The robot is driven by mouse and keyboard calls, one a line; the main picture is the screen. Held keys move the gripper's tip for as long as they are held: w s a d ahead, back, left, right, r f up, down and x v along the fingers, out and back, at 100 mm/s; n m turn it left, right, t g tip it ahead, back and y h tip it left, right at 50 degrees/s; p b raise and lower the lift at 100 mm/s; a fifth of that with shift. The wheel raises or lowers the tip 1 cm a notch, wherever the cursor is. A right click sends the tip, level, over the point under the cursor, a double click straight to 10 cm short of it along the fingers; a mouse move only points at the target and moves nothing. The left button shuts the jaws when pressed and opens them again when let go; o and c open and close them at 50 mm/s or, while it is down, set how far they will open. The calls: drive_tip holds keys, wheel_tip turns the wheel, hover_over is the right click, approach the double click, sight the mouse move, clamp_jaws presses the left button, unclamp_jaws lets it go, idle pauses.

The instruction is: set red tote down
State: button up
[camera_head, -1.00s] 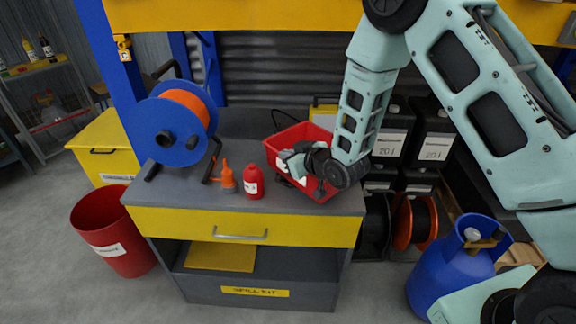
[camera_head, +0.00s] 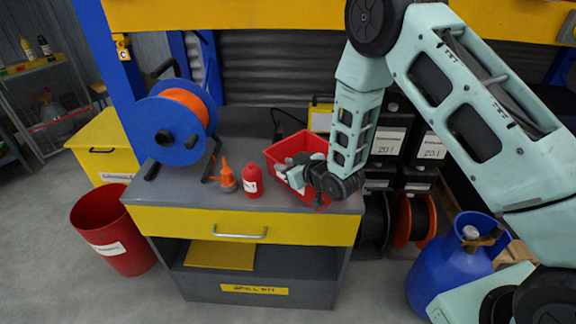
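The red tote (camera_head: 291,148) is an open box at the right end of the grey workbench top (camera_head: 240,120). It looks to rest on or sit just above the top; I cannot tell which. My gripper (camera_head: 292,172) is at the tote's near-left side, its fingers over the near wall, with a white label beside them. The wrist hides the tote's near right part. Whether the fingers are closed on the wall is too small to tell.
A blue reel (camera_head: 176,125) with orange cable stands further left. Black containers (camera_head: 388,140) stand right of the bench; a blue cylinder (camera_head: 452,262) is on the floor.

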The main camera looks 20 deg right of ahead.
drive_tip(key=shift+r, duration=0.15)
drive_tip(key=shift+s+d, duration=0.15)
drive_tip(key=shift+s, duration=0.2)
drive_tip(key=b+v, duration=0.3)
drive_tip(key=v, duration=0.8)
drive_tip(key=s+a+r+g+h, duration=0.2)
drive_tip(key=s+a+r+g, duration=0.2)
drive_tip(key=s+a+g, duration=0.3)
drive_tip(key=s+r+g+h, duration=0.1)
drive_tip(key=s+r+g, duration=0.1)
drive_tip(key=s, duration=0.8)
drive_tip(key=s+r+n+g+h, duration=0.1)
drive_tip(key=s+r, duration=0.4)
drive_tip(key=s, duration=0.6)
drive_tip(key=shift+s+r+n+g+h, duration=0.15)
drive_tip(key=shift+r+n+g+h, duration=0.15)
drive_tip(key=shift+g+h, duration=0.6)
drive_tip(key=shift+d, duration=0.15)
